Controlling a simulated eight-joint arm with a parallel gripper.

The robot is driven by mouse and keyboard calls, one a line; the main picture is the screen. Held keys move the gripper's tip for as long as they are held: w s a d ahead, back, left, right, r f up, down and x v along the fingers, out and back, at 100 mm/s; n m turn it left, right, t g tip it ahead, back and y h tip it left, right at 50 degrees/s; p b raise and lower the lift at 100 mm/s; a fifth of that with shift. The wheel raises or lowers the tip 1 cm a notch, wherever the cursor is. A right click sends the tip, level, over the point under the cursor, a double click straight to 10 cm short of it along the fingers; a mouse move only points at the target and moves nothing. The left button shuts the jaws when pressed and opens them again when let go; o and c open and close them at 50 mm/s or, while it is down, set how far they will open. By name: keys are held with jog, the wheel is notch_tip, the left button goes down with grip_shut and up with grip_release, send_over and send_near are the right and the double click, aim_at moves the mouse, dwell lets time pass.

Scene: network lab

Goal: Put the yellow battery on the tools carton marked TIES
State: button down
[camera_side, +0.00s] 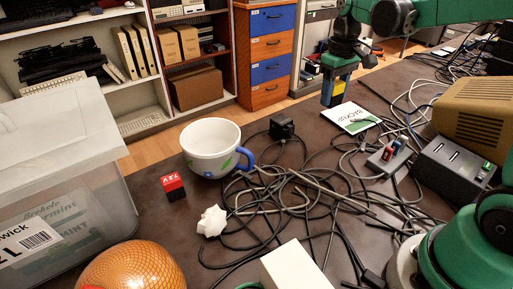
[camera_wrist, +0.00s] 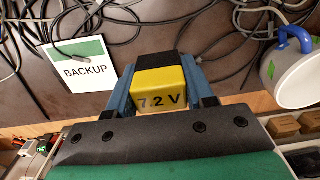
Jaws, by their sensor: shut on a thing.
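The yellow battery (camera_wrist: 160,90) has a dark end and is marked 7.2 V. It sits between the blue fingers of my gripper (camera_wrist: 160,92) in the wrist view. In the side view my gripper (camera_side: 337,90) points down at the back of the dark table, with a bit of the yellow battery (camera_side: 340,87) showing between its fingers. The battery appears held above the table near the BACKUP card. No carton with a readable TIES mark shows. A plain white block-like thing (camera_side: 293,268) is cut off at the front edge, and I cannot tell what it is.
A BACKUP card (camera_side: 350,117), black adapter (camera_side: 282,127) and tangled cables (camera_side: 290,190) lie on the table. A white mug (camera_side: 211,146), red-and-black block (camera_side: 173,186), white knob (camera_side: 212,221), orange ball (camera_side: 130,268) and clear bin (camera_side: 65,180) stand left. A grey device (camera_side: 452,165) is right.

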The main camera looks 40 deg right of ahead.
notch_tip(320, 180, up, 6)
jog(key=shift+r, duration=0.1)
jog(key=shift+a+r, duration=0.1)
jog(key=shift+r, duration=0.2)
jog(key=s+a+r+n, duration=0.1)
jog(key=a+r+n, duration=0.15)
jog(key=a, duration=0.35)
jog(key=s+a+r+n, duration=0.1)
jog(key=a+n, duration=0.2)
jog(key=a, duration=0.3)
notch_tip(320, 180, up, 5)
jog(key=n, duration=1.3)
send_over(298, 276)
notch_tip(298, 276, down, 19)
jog(key=shift+f, duration=0.2)
jog(key=shift+f, duration=0.1)
jog(key=shift+c, duration=1.6)
grip_release()
